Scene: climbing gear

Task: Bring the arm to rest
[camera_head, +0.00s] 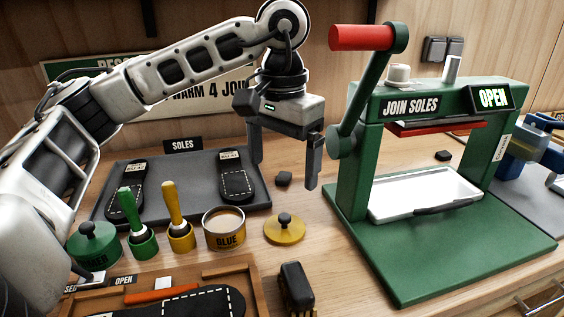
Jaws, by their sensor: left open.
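My left arm comes in from the left and reaches over the bench. My left gripper (285,172) hangs pointing down, open and empty, between the soles tray and the green press. I cannot tell the exact height of the fingertips above the bench. My right gripper is not in view.
A green press (447,257) with a red-handled lever (362,37) stands close at the right. The soles tray (180,190) lies at the left. A glue tin (225,232), its yellow lid (285,229) and a brush (296,287) are in front.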

